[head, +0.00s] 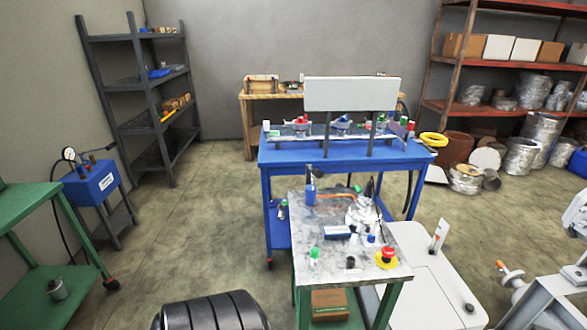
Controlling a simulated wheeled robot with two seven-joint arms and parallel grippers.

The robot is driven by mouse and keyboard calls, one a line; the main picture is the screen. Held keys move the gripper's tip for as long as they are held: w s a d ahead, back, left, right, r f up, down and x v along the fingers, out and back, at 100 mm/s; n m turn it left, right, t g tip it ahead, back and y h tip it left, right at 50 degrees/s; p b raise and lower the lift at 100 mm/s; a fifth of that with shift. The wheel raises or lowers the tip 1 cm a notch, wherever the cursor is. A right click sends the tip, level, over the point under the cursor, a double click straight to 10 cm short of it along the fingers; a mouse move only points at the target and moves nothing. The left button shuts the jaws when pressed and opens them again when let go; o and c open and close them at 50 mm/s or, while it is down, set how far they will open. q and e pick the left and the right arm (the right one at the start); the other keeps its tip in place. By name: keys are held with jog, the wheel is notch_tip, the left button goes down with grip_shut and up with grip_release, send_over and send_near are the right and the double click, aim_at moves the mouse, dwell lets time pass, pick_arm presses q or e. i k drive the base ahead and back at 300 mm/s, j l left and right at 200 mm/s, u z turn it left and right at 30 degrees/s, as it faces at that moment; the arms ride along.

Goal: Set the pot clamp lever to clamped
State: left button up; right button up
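No part is clearly readable as the pot clamp lever at this size. A small silver assembly (362,211) with dark upright parts (370,188) stands on the grey top of a green-framed cart (315,268). I cannot tell whether one of these parts is the lever, or its setting. A white floor unit (415,268) beside the cart carries an upright white piece with an orange mark (439,235) and a dark knob (468,307). Neither of my grippers is in view.
A red emergency button (387,255), a green knob (314,254) and a blue cup (310,194) are on the cart. A blue table (345,153) with a white panel (352,94) stands behind. A green table (35,195) is at left. Open floor (190,225) lies between.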

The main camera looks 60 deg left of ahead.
aim_at(358, 192)
jog(key=j+u, duration=0.2)
jog(key=u, duration=0.2)
jog(key=j+u, duration=0.2)
jog(key=u, duration=0.2)
jog(key=i+j+u, duration=0.1)
jog(key=u, duration=0.9)
jog(key=l+u, duration=0.8)
jog(key=k+l+u, duration=0.1)
jog(key=l+u, duration=0.3)
jog(key=k+l, duration=0.1)
jog(key=l, duration=0.35)
jog(key=k+l, duration=0.15)
jog(key=l, duration=0.25)
jog(key=k+l+u, duration=0.1)
jog(key=l, duration=0.35)
